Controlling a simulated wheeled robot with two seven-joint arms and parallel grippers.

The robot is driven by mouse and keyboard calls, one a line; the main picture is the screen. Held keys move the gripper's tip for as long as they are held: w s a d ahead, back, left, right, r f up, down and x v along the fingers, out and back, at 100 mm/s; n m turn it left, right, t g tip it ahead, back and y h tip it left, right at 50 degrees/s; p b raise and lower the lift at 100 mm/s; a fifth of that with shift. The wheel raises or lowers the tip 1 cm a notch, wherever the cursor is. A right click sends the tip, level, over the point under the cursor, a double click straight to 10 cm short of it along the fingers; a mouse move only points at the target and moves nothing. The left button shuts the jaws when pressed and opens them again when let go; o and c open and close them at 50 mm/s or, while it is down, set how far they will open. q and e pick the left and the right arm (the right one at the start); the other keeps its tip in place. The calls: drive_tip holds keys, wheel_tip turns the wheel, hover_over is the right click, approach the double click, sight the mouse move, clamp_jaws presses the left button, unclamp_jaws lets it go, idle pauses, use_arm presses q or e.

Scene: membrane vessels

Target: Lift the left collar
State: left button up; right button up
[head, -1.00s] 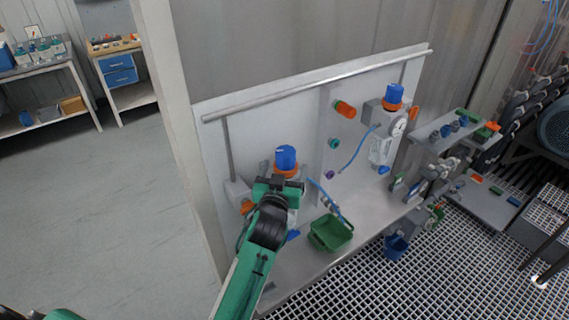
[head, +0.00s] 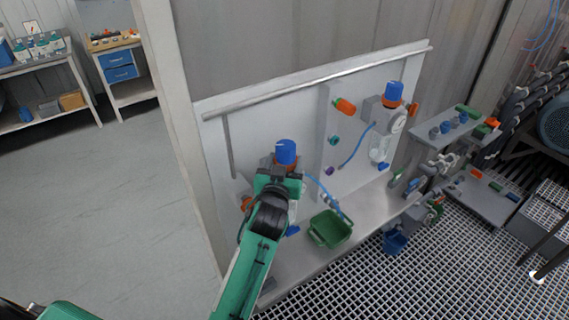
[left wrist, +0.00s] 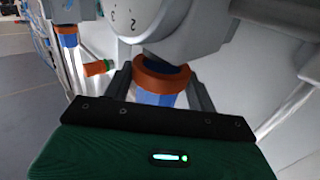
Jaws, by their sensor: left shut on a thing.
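The left vessel stands at the left of the white panel, with a blue knob (head: 286,152) on top. Its orange collar (left wrist: 160,73) is the ring at the base of the knob; in the head view my gripper mostly covers it. My left gripper (head: 279,180) is at the collar from the front. In the left wrist view its two dark fingers (left wrist: 160,88) lie on either side of the collar, shut on it. The vessel's gauge face (left wrist: 130,15) shows beyond the collar there. My right gripper is not in view.
A similar right vessel with a blue knob (head: 393,92) and gauge stands further right. A green bin (head: 330,229) sits on the ledge just right of my left gripper. A rail (head: 320,80) runs along the panel's top. A blue hose (head: 325,192) hangs beside the left vessel.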

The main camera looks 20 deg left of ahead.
use_arm(q)
drive_tip(key=shift+r, duration=0.3)
drive_tip(key=o, duration=1.2)
drive_tip(key=shift+o, duration=0.9)
drive_tip(key=shift+f, duration=0.1)
drive_tip(key=shift+s+f, duration=0.1)
drive_tip(key=shift+s, duration=0.15)
drive_tip(key=s+d+b, duration=0.1)
drive_tip(key=s+b, duration=0.4)
drive_tip(key=s, duration=0.8)
drive_tip(key=shift+d, duration=0.35)
drive_tip(key=shift+s, duration=0.1)
